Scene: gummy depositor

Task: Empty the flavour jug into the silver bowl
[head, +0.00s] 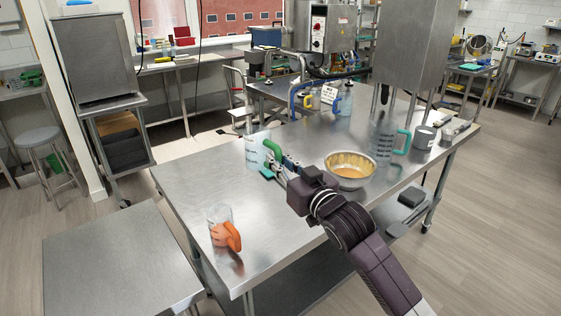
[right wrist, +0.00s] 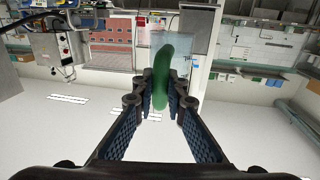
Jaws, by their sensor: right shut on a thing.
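The silver bowl (head: 349,184) stands on the steel table, with yellow-orange contents inside. A clear jug (head: 254,152) with a green handle (head: 272,149) is left of the bowl, looks about upright and is apart from it. My right gripper (head: 281,167) is shut on the green handle. In the right wrist view the green handle (right wrist: 162,80) sits between the fingers, with the pale clear jug (right wrist: 182,50) behind it. I cannot tell whether its base touches the table or how much it holds. My left gripper is not in view.
An orange-handled jug (head: 220,230) stands at the table's front left. A teal-handled jug (head: 383,140) and a grey container (head: 424,137) stand right of the bowl. Blue-handled and yellow-handled vessels stand at the back, near the machine (head: 330,27). The table's left part (head: 200,185) is mostly clear.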

